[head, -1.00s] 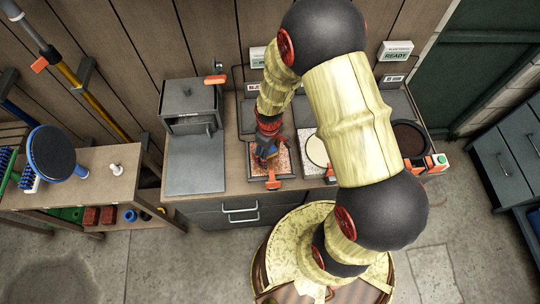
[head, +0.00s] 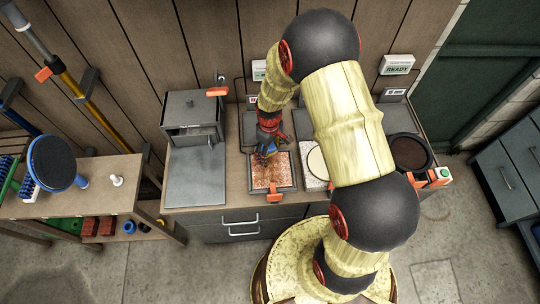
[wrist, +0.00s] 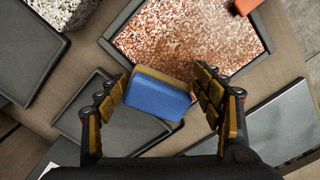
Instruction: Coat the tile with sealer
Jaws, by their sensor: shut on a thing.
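The tile (head: 272,176) is a rust-and-white speckled slab in a dark frame on the bench, with an orange tab at its front edge. It also shows in the wrist view (wrist: 190,30), with a darker tone close to the block; I cannot tell whether this is shadow or coating. My gripper (head: 267,150) is at the tile's back edge in the head view. In the wrist view my gripper (wrist: 165,98) is shut on a blue block with a yellow-brown layer (wrist: 158,97), like a sponge. I cannot tell whether the block touches the tile.
An empty dark tray (wrist: 115,115) lies beside the tile. A pale round disc (head: 317,162) and a dark round pan (head: 408,153) are to its right. A grey metal box (head: 190,115) stands at the left. A side shelf (head: 105,180) holds a round pad (head: 52,161).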

